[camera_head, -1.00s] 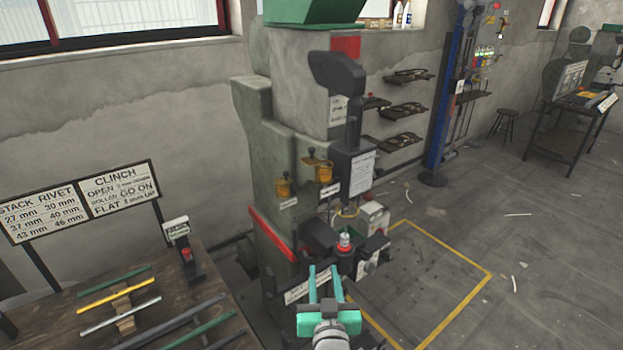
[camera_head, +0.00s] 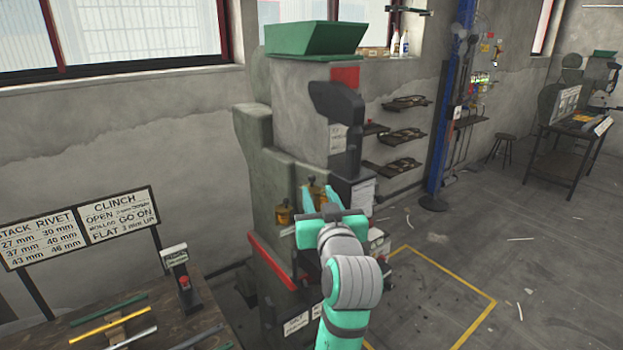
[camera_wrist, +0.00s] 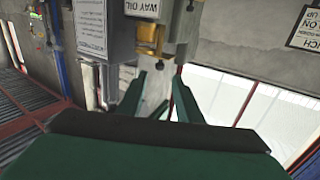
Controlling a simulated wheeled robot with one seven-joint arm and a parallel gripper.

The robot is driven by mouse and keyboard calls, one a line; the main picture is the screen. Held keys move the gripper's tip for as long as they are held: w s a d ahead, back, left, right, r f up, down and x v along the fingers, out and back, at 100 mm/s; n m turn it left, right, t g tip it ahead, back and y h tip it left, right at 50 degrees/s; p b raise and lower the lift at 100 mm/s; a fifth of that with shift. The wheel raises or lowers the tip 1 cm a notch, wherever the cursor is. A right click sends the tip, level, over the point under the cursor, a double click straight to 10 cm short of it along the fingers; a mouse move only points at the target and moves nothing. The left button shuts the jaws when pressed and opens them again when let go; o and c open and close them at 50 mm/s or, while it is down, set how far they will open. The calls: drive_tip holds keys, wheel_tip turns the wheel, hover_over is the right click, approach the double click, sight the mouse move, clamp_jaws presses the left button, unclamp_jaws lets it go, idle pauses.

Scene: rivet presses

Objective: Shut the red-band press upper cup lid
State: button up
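The red-band press (camera_head: 345,77) stands in the middle of the head view, a grey machine with a red patch near its top. Two small brass oil cups with dark tops are on its side, a left cup (camera_head: 284,214) and a right, higher cup (camera_head: 317,188). My gripper (camera_head: 320,192) is raised in front of the right cup and partly hides it. In the wrist view, my gripper (camera_wrist: 160,78) has its fingers apart with nothing between them. A brass cup (camera_wrist: 150,42) is just beyond the fingertips, by a "WAY OIL" label (camera_wrist: 140,7). I cannot tell how its lid stands.
A green hopper (camera_head: 315,38) tops the press. A bench with rods (camera_head: 190,318) is at lower left. Open floor (camera_head: 430,290) lies to the right.

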sight(312, 180)
drive_tip(key=w, duration=0.3)
drive_tip(key=w+a, duration=0.1)
drive_tip(key=w, duration=0.4)
drive_tip(key=shift+w+a, duration=0.25)
drive_tip(key=shift+w, duration=0.4)
drive_tip(key=shift+c, duration=0.6)
clamp_jaws()
